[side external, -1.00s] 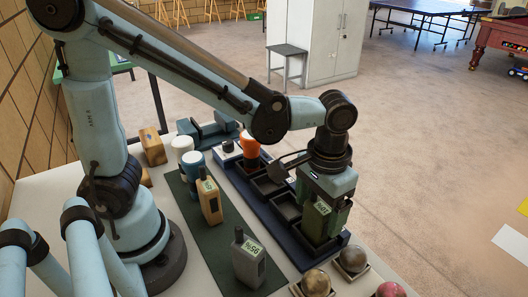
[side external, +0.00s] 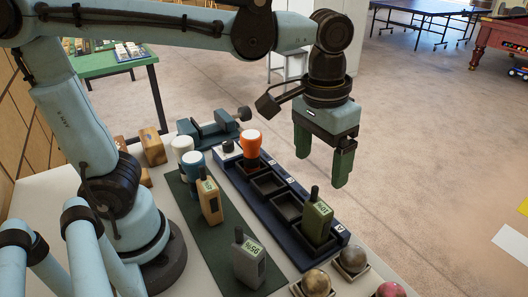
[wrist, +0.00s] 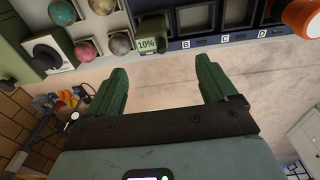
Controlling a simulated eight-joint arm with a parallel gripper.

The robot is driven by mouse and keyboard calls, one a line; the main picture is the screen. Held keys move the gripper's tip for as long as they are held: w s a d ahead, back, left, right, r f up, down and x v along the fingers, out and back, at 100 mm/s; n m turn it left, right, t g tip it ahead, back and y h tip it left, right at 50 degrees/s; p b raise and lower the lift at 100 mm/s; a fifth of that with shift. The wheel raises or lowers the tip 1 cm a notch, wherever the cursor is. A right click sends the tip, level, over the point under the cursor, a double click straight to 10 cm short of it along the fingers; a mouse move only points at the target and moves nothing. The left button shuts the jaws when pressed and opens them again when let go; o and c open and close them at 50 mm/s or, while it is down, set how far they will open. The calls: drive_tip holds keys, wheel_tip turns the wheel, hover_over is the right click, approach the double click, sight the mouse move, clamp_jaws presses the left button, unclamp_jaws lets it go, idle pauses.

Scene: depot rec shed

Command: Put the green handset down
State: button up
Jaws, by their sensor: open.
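The green handset (side external: 317,222) stands upright in the near-end bay of the dark blue rack (side external: 277,216). Its small screen faces outward; in the wrist view the handset (wrist: 150,28) reads 10%. My gripper (side external: 321,171) is above the rack and to its far side, with its two green fingers apart and nothing between them. In the wrist view the open fingers (wrist: 162,68) are clear of the handset.
Empty black bays (side external: 269,183) lie along the rack, with an orange-topped item (side external: 251,138) at the far end. A tan handset (side external: 210,201) and a grey handset (side external: 249,260) stand on a green mat (side external: 206,241). Balls in trays (side external: 353,257) sit close to the rack's near end.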

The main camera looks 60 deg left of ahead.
drive_tip(key=a+f+t, duration=0.2)
drive_tip(key=a+t, duration=0.1)
drive_tip(key=a, duration=0.3)
drive_tip(key=s+a+f+t, duration=0.1)
drive_tip(key=a+f+t, duration=0.1)
drive_tip(key=a, duration=0.4)
drive_tip(key=shift+s+f+t, duration=0.3)
drive_tip(key=shift+f+t, duration=0.1)
drive_tip(key=shift+t, duration=0.3)
